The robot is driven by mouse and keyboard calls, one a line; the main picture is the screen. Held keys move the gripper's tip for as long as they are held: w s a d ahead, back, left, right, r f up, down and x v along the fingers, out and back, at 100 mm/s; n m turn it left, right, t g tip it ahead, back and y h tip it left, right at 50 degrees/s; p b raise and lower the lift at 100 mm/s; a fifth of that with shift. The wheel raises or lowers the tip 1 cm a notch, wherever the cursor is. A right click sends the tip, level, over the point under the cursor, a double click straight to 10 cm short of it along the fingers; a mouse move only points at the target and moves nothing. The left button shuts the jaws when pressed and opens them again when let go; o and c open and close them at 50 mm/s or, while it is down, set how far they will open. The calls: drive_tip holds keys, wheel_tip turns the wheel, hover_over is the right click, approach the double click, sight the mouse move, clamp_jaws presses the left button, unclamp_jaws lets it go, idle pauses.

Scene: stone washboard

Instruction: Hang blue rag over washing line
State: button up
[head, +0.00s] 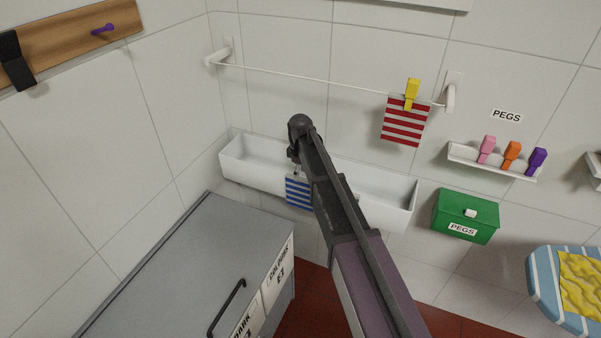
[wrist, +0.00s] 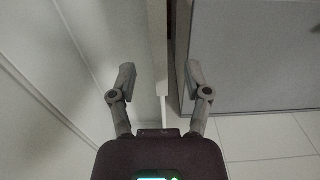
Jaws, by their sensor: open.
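The blue rag (head: 299,191), blue with white stripes, hangs at the front edge of the white trough (head: 392,212), partly hidden by my arm. The white washing line (head: 300,76) runs along the wall above the trough. A red striped rag (head: 403,122) hangs from its right part under a yellow peg (head: 412,92). My gripper is mostly hidden behind my arm in the head view, just above the blue rag. In the wrist view my gripper (wrist: 159,77) has its fingers spread, with a pale narrow edge between them. I cannot clearly make out the rag there.
A small shelf (head: 492,168) holds pink, orange and purple pegs. A green pegs box (head: 466,216) is below it. A grey cabinet (head: 185,275) stands at the front left, close to the trough. A blue striped basket (head: 548,292) with yellow cloth is at the right.

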drive_tip(key=shift+f+b, duration=2.35)
drive_tip(key=shift+f, duration=0.2)
drive_tip(key=shift+c, duration=0.2)
clamp_jaws()
drive_tip(key=shift+r, duration=0.2)
drive_tip(key=shift+r+p, duration=5.3)
drive_tip(key=shift+p, duration=0.2)
drive_tip(key=shift+s, duration=0.1)
